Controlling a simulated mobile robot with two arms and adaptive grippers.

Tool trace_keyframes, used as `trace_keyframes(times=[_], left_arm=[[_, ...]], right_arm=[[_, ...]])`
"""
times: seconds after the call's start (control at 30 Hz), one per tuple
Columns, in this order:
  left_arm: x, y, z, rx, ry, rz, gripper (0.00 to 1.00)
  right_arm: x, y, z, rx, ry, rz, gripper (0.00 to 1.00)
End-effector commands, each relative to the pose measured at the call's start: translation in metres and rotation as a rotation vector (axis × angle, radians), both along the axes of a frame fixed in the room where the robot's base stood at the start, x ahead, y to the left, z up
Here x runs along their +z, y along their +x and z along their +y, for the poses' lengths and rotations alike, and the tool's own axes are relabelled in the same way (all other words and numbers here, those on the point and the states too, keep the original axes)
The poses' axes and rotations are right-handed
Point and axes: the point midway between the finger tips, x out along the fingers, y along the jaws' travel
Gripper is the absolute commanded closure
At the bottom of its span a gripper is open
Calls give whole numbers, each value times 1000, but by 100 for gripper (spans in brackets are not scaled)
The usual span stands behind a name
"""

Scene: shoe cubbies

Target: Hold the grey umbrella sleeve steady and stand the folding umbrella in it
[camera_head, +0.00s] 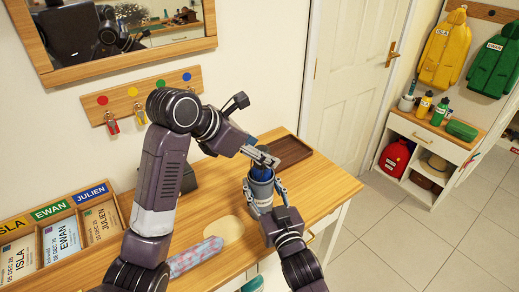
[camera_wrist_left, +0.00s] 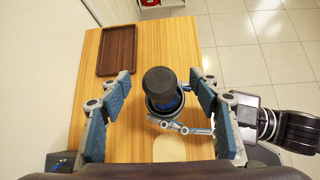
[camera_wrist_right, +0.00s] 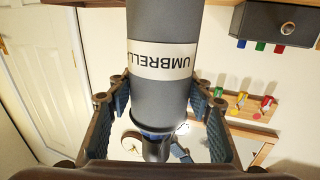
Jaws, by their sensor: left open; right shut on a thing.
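The grey umbrella sleeve (camera_head: 262,190) stands upright at the table's right side; its "UMBRELLA" label shows upside down in the right wrist view (camera_wrist_right: 163,60). My right gripper (camera_head: 265,194) is shut on the sleeve, with a finger on each side. The folding umbrella, dark blue with a black handle (camera_wrist_left: 160,79), is in the sleeve's mouth, its top end sticking out; it also shows in the right wrist view (camera_wrist_right: 157,148). My left gripper (camera_head: 262,157) is open above, its fingers apart on either side of the handle. The umbrella's lower part is hidden inside the sleeve.
A brown tray (camera_head: 291,151) lies behind the sleeve. A pale round patch (camera_head: 222,230) and a patterned pink-and-blue item (camera_head: 195,257) lie nearer on the wooden table. A name-card rack (camera_head: 60,232) stands at the left. A cubby shelf (camera_head: 425,150) is far right, past clear floor.

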Motion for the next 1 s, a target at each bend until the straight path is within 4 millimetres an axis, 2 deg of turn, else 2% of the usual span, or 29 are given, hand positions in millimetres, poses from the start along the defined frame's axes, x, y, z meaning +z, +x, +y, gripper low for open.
trace_keyframes(times=[0.13, 0.27, 0.6, 0.8, 1.0], left_arm=[[1, -1, 2, 0, 1, 2, 43], [12, -7, 9, 1, -1, -1, 43], [65, -41, 51, 3, 4, -6, 43], [80, -51, 62, 2, 3, -4, 43], [84, -55, 65, 1, 1, 0, 43]], right_arm=[[0, 0, 0, 0, 0, 0, 77], [0, 0, 0, 0, 0, 0, 77], [0, 0, 0, 0, 0, -1, 77], [0, 0, 0, 0, 0, -1, 77], [0, 0, 0, 0, 0, -1, 77]])
